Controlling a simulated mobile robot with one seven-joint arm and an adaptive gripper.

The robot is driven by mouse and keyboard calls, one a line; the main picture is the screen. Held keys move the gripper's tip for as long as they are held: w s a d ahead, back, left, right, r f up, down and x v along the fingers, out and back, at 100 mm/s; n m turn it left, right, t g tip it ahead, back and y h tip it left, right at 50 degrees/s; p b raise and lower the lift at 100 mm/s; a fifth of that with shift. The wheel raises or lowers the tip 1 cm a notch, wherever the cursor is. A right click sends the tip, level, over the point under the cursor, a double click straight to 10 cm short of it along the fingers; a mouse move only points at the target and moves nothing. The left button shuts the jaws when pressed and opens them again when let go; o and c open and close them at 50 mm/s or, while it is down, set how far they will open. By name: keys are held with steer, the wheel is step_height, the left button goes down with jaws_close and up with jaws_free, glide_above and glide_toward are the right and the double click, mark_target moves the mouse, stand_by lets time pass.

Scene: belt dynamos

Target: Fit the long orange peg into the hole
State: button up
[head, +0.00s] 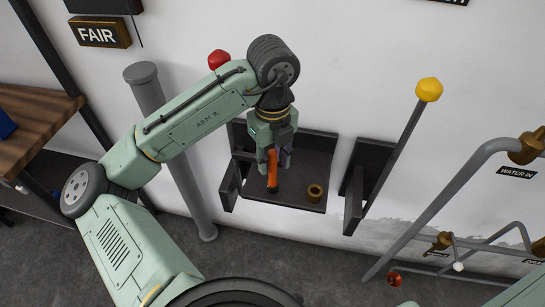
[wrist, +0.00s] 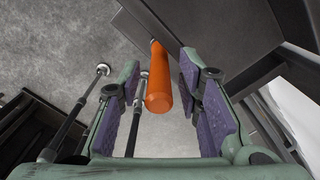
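The long orange peg (head: 272,168) stands about upright at the left of a dark wall shelf, its lower end at a dark spot on the shelf. My gripper (head: 272,155) is above the shelf with its fingers down around the peg's upper part. In the wrist view the peg (wrist: 160,85) lies between the two purple-padded fingers (wrist: 158,78), with a visible gap on each side. The gripper is open and holds nothing. A brass ring (head: 315,192) with a dark hole sits on the shelf to the right of the peg; I cannot make it out in the wrist view.
The dark shelf (head: 303,165) has a raised back and a left side bracket. A dark bracket with a yellow-knobbed lever (head: 405,145) stands to the right.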

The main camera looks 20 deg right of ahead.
steer(key=shift+o, duration=0.5)
step_height(320, 180, up, 12)
steer(key=shift+r, duration=0.1)
steer(key=shift+c, duration=0.4)
